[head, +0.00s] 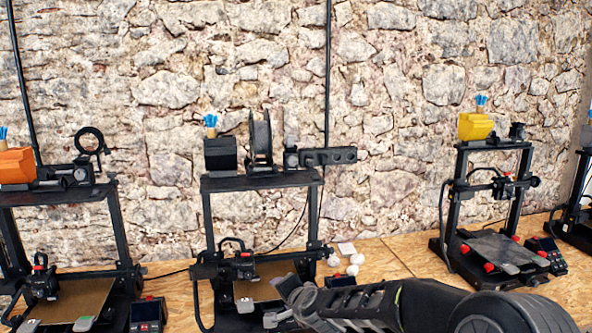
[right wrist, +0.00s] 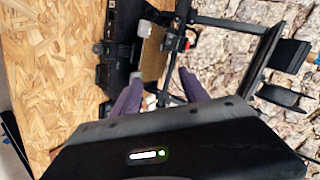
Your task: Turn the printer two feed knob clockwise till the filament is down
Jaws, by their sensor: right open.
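The middle printer (head: 207,229) has a black frame, a dark box and a black filament spool (head: 260,137) on top. A thin dark filament line runs down from the top towards its print head (head: 243,266). A small red part (head: 245,255) shows on that head; I cannot tell whether it is the feed knob. My right gripper (head: 279,301) is in front of this printer's lower right, covering part of its bed. In the right wrist view its two fingers (right wrist: 160,88) are apart, with nothing between them and the printer beyond. My left gripper is out of view.
A printer with an orange box (head: 16,166) stands at left and one with a yellow box (head: 476,126) at right. Small white lumps (head: 354,264) lie beside the middle printer.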

